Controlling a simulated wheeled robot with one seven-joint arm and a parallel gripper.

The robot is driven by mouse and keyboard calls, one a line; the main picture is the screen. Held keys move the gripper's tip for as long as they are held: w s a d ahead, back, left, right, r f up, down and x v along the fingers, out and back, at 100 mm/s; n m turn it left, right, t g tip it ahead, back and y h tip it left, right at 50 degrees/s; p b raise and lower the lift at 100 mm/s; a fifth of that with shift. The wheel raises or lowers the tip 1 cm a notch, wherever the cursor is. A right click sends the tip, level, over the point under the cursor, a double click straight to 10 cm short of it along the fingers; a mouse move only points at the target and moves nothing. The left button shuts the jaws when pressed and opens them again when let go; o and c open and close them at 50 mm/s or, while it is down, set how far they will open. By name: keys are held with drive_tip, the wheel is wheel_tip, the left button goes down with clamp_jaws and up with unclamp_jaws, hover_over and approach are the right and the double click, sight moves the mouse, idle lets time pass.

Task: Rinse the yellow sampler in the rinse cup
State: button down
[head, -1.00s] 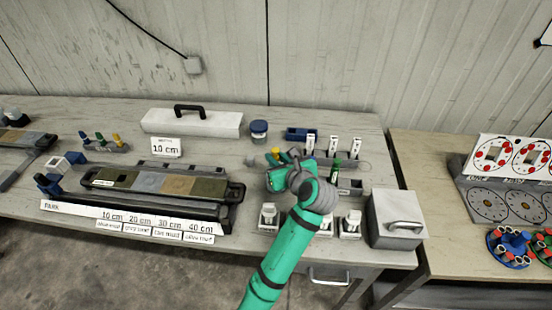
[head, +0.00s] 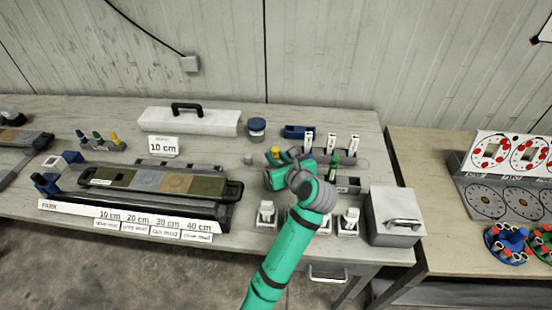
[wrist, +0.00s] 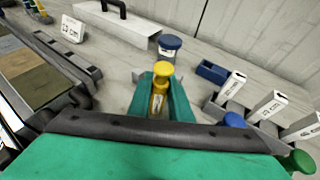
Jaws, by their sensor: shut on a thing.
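The yellow sampler (wrist: 158,98) stands upright between the green jaws of my gripper (wrist: 160,102) in the wrist view, its yellow cap on top. My gripper is shut on it. In the head view, its yellow cap (head: 275,151) shows at my gripper (head: 278,165), above the bench. A round grey cup with a blue top (wrist: 170,46), which looks like the rinse cup, stands beyond my gripper, apart from the sampler. It also shows in the head view (head: 257,128). The sampler's lower end is hidden.
A blue cap (wrist: 233,120) and a green cap (wrist: 298,162) are close on my gripper's right. White depth tags (wrist: 270,107) stand beside an open blue box (wrist: 211,72). A white case (head: 190,121) lies at the back left. A small rack (head: 100,145) holds blue, green and yellow pieces.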

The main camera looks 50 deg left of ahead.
drive_tip(key=shift+r, duration=0.4)
drive_tip(key=shift+s+a, duration=0.15)
drive_tip(key=shift+s, duration=0.05)
drive_tip(key=shift+f, duration=0.1)
drive_tip(key=shift+f, duration=0.6)
drive_tip(key=shift+r, duration=0.1)
drive_tip(key=shift+r, duration=0.6)
drive_tip(key=shift+f, duration=0.1)
drive_tip(key=shift+f, duration=0.65)
